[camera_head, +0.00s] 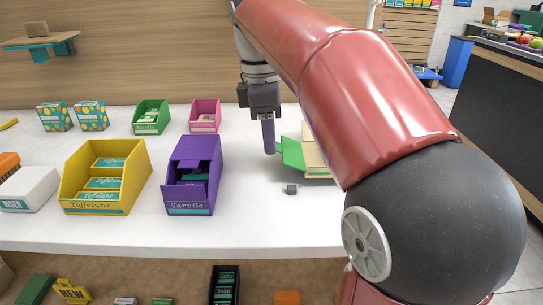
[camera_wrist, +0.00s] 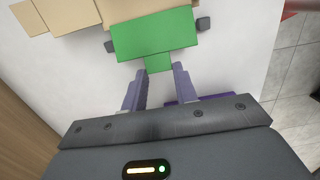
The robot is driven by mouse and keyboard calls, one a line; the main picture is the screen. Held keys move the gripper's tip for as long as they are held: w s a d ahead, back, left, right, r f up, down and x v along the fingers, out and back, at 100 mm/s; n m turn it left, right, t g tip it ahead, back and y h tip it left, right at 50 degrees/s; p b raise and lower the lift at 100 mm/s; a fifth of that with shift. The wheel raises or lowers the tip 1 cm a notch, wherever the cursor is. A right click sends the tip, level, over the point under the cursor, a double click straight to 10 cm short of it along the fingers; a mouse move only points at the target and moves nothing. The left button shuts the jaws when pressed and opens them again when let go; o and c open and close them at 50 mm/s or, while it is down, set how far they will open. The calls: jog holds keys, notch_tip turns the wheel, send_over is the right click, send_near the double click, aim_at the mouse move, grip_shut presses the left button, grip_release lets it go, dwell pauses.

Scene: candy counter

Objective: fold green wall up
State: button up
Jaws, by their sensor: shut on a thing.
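In the wrist view the green wall (camera_wrist: 155,36) is a wide panel with a narrow tab at the edge toward me, joined to the tan cardboard (camera_wrist: 88,14). My gripper (camera_head: 269,150) points down at the left edge of the green wall. In the wrist view my gripper (camera_wrist: 160,70) has its fingertips on both sides of the tab, shut on it. The wall's exact tilt is unclear.
Small dark blocks (camera_head: 291,189) (camera_wrist: 203,23) sit beside the blank. A purple box (camera_head: 190,195) and a yellow box (camera_head: 76,190) stand to the left. A pink box (camera_head: 205,108) and green box (camera_head: 151,108) stand behind. White counter is bare between them and the blank.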

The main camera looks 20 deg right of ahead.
jog(key=shift+r, duration=0.1)
jog(key=shift+s+d+r+p, duration=0.15)
jog(key=shift+d+r+p, duration=0.3)
jog(key=shift+p, duration=0.15)
jog(key=o, duration=0.5)
jog(key=shift+f, duration=0.1)
jog(key=shift+a+r, duration=0.15)
jog(key=shift+r, duration=1.35)
jog(key=shift+a+r, duration=0.1)
jog(key=shift+r, duration=1.4)
